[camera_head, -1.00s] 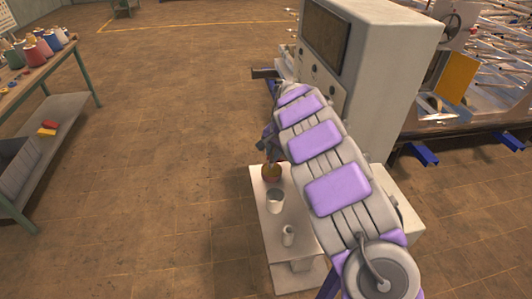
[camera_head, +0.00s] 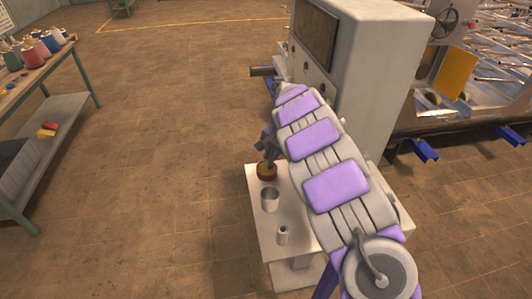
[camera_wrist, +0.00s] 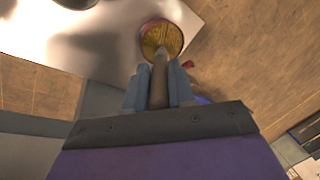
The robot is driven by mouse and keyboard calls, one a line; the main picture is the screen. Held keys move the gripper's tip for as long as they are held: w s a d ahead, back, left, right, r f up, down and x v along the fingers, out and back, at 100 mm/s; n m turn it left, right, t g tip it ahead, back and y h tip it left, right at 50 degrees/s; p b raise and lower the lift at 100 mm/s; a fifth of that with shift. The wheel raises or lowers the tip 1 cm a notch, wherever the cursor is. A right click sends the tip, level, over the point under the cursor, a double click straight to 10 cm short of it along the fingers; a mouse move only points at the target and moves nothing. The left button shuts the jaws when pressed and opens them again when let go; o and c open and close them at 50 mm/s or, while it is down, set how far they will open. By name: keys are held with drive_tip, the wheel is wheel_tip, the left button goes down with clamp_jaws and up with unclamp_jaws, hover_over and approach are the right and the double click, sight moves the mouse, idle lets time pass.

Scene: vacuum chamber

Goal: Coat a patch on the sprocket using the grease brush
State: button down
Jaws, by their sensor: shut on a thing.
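My gripper (camera_wrist: 159,88) is shut on the brown handle of the grease brush (camera_wrist: 158,85). At the handle's far end is a round, yellow, streaked face with a red rim (camera_wrist: 161,38), which looks like the brush head. The same red and yellow round shape (camera_head: 266,171) shows below my gripper (camera_head: 266,143) in the head view, over the far left part of the white table. I cannot tell whether it touches the tabletop. I cannot make out the sprocket in either view.
The white table (camera_head: 257,222) also bears a grey cup (camera_head: 270,199) and a smaller pale container (camera_head: 283,235). A tall grey cabinet (camera_head: 372,70) stands behind my arm. A workbench (camera_head: 52,62) with spools is at left. Open floor lies between.

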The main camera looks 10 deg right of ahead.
drive_tip(key=shift+a, duration=0.2)
drive_tip(key=shift+a+f, duration=0.1)
drive_tip(key=shift+a, duration=0.45)
idle(0.5)
drive_tip(key=shift+d, duration=0.35)
drive_tip(key=shift+a+p, duration=0.1)
drive_tip(key=shift+p, duration=0.2)
wheel_tip(320, 180, up, 7)
drive_tip(key=p, duration=0.4)
idle(0.4)
idle(0.6)
